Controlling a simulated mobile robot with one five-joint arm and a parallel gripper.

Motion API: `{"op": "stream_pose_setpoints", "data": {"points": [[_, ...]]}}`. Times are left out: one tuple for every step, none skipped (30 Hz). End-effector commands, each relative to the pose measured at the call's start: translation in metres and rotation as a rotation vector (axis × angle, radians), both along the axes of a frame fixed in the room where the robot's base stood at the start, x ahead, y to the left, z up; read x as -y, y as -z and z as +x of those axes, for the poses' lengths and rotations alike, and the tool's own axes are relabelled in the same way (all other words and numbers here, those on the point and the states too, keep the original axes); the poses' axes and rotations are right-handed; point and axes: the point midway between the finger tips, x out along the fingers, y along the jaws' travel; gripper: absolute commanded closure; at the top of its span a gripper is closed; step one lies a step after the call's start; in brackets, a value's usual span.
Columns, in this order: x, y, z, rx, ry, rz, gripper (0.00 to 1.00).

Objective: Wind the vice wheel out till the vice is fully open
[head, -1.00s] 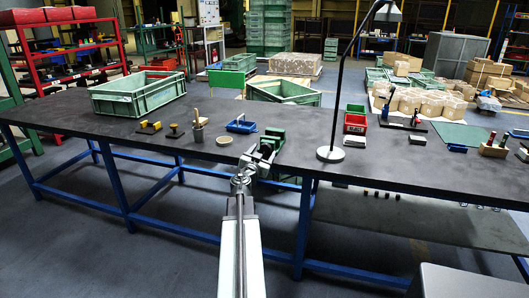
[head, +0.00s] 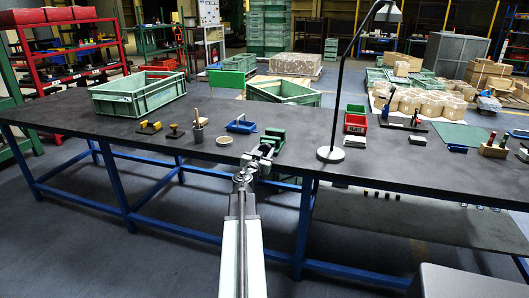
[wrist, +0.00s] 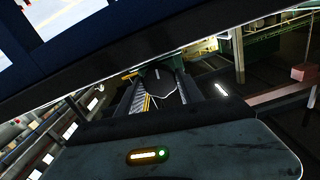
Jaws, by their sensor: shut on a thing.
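The green vice (head: 272,141) stands at the front edge of the dark workbench. My gripper (head: 256,164) is at the front of the vice, on the side towards me. In the wrist view my gripper (wrist: 158,92) has a dark rounded piece between its fingers, which seems to be part of the vice wheel (wrist: 160,80). The gripper is shut on it. In the head view the wheel is too small and too covered by my wrist to make out. How wide the vice jaws stand apart cannot be told.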

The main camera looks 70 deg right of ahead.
Motion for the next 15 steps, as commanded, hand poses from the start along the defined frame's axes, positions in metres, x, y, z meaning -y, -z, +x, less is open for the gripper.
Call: {"op": "stream_pose_setpoints", "data": {"points": [[0.0001,0.0001,-0.0009,-0.027,0.002,-0.001,0.97],[0.0001,0.0001,-0.0009,-0.049,0.002,-0.003,0.97],[0.0001,0.0001,-0.0010,-0.080,0.002,-0.005,0.97],[0.0001,0.0001,-0.0010,-0.104,0.002,-0.006,0.97],[0.0001,0.0001,-0.0010,-0.129,0.002,-0.008,0.97],[0.0001,0.0002,-0.0011,-0.165,0.002,-0.010,0.97],[0.0001,0.0002,-0.0012,-0.192,0.002,-0.012,0.97],[0.0001,0.0002,-0.0012,-0.221,0.002,-0.014,0.97],[0.0001,0.0002,-0.0012,-0.258,0.002,-0.016,0.97],[0.0001,0.0001,-0.0013,-0.287,0.003,-0.018,0.97],[0.0001,0.0001,-0.0013,-0.315,0.003,-0.020,0.97],[0.0001,0.0001,-0.0013,-0.354,0.003,-0.022,0.97],[0.0001,0.0001,-0.0013,-0.382,0.003,-0.024,0.97],[0.0001,0.0001,-0.0013,-0.410,0.003,-0.026,0.97],[0.0001,0.0001,-0.0013,-0.447,0.003,-0.028,0.97]]}}
